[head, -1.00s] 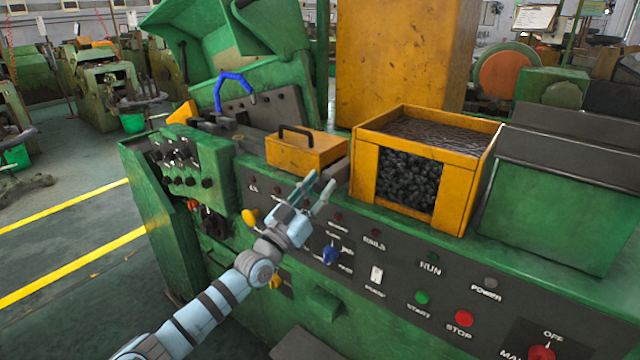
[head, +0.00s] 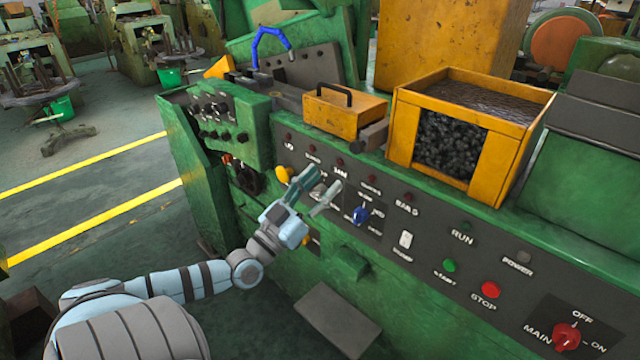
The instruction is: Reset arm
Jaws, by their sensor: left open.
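My left arm comes in from the lower left of the head view. My left gripper (head: 315,194) is open and empty, with its two fingers apart. It is in front of the dark control panel of the green heading machine (head: 420,335). It overlaps a panel switch, and I cannot tell whether it touches the panel. A blue knob (head: 361,215) is just right of the fingers and a yellow knob (head: 284,174) just left. My right gripper is not in view.
On the machine top are a yellow box with a handle (head: 345,112) and a yellow bin (head: 402,132) of dark pieces. The green START button (head: 449,265), red STOP button (head: 489,289) and red main switch (head: 566,335) lie to the right.

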